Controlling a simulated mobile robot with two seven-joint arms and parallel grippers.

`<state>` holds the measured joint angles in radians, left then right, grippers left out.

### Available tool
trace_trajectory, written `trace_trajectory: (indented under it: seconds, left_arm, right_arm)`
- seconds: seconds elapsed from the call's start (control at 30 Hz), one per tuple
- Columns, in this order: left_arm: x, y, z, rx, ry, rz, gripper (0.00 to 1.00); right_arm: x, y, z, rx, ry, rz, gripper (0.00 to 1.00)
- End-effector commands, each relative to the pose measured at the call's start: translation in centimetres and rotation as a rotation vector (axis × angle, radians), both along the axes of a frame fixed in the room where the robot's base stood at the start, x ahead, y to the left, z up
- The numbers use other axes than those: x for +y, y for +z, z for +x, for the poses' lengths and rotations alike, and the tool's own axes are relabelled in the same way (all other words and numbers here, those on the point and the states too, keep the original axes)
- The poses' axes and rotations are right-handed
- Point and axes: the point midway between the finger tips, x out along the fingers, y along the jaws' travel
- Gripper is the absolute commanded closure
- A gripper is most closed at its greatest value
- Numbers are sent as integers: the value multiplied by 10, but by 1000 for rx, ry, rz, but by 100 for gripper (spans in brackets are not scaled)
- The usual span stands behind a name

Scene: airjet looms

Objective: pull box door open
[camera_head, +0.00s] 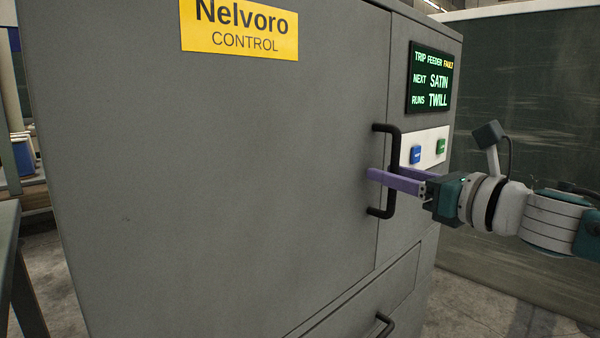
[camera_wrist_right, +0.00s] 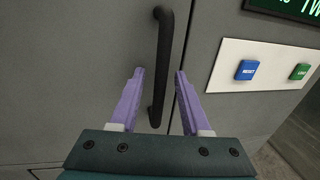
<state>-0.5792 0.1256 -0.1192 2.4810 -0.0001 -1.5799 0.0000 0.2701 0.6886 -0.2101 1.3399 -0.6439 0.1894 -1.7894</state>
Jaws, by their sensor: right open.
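The grey control box has a large flat door (camera_head: 220,170) with a yellow "Nelvoro CONTROL" label, and the door looks shut. A black vertical bar handle (camera_head: 394,150) stands at the door's right edge; it also shows in the right wrist view (camera_wrist_right: 162,60). My right gripper (camera_head: 385,178) comes in from the right with its purple fingers at the handle's lower half. In the right wrist view, the open fingers (camera_wrist_right: 158,84) stand on either side of the bar, with gaps between. Whether either finger touches the handle is unclear. My left gripper is not in view.
Right of the handle are a dark screen (camera_head: 430,78) with green text and a white panel (camera_head: 426,148) with a blue and a green button. A lower drawer has its own black handle (camera_head: 380,327). A dark panel (camera_head: 530,130) stands behind my right arm.

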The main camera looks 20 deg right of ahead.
Motion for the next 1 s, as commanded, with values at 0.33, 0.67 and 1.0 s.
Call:
trace_trajectory:
  seconds: [0.33, 0.67, 1.0]
  left_arm:
    - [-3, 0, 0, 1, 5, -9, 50]
    - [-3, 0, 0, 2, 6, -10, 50]
    - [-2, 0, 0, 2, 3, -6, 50]
  right_arm:
    - [0, 0, 1, 0, 0, 1, 63]
    - [0, 0, 0, 0, 0, 1, 100]
    - [0, 0, 0, 0, 0, 1, 100]
